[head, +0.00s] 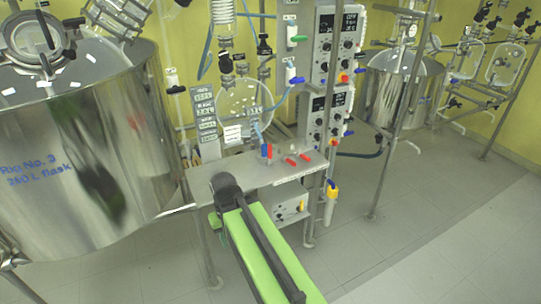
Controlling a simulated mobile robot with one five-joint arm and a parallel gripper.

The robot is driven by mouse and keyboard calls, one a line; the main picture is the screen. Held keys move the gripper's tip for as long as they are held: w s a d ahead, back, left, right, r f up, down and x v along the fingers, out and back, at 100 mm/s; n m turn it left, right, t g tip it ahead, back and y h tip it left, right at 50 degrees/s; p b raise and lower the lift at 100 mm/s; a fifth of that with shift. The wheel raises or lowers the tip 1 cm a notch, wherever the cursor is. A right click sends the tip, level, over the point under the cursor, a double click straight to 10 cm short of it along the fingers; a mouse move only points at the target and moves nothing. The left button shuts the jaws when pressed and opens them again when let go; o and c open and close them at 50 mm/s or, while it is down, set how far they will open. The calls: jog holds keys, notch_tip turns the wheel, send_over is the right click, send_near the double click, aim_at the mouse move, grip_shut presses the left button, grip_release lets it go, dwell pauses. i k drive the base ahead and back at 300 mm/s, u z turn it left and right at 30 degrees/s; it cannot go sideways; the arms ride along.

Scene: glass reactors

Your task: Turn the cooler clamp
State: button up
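I cannot tell for certain which fitting is the cooler clamp. A glass column (223,12) hangs at the top centre, with a black fitting (226,63) below it. Another black-knobbed fitting (264,46) is to its right. A round glass flask (243,103) sits below them, behind a metal shelf. My green and black arm reaches up from the bottom centre, its black joint in front of the shelf's left end. No gripper fingers can be made out.
A large steel vessel (75,150) fills the left side. The metal shelf (240,175) carries red and blue handles. Control boxes (325,115) are mounted on poles to the right. Another steel vessel (400,85) stands further back. The grey floor (430,220) at right is clear.

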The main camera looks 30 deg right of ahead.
aim_at(269, 147)
jog(key=u, duration=2.3)
jog(key=k, duration=0.85)
jog(key=z, duration=1.05)
jog(key=i, duration=0.95)
